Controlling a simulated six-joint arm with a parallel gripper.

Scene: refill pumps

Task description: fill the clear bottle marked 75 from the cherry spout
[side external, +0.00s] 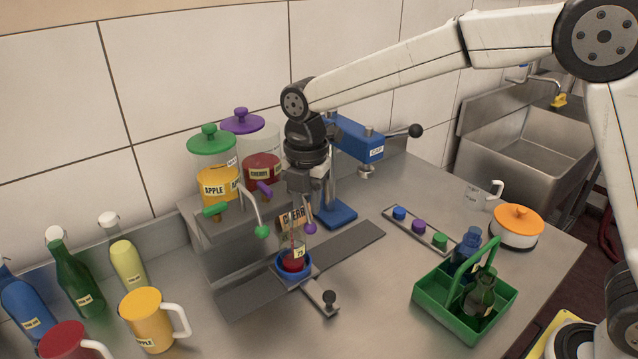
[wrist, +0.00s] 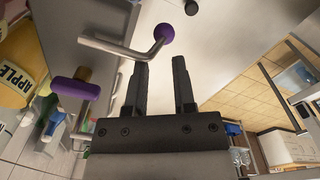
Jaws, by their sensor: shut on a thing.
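My gripper (side external: 300,205) points down in front of the cherry pump, its fingers slightly apart in the wrist view (wrist: 161,80). It seems shut on the top of the clear bottle marked 75 (side external: 299,251), whose outline is hard to make out. Dark red shows low in the bottle. It stands in a blue round holder (side external: 281,268) on the metal slide. The purple-tipped cherry spout (side external: 311,228) is close by, just right of the bottle's top; the tip also shows in the wrist view (wrist: 165,33). The cherry jar (side external: 262,170) has a purple lever (side external: 265,188).
The apple jar (side external: 217,186) and its green-tipped spout (side external: 262,231) stand left. A blue cap press (side external: 358,138) is behind right. A green caddy (side external: 440,306) holds bottles. Jugs and coloured bottles crowd the left front.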

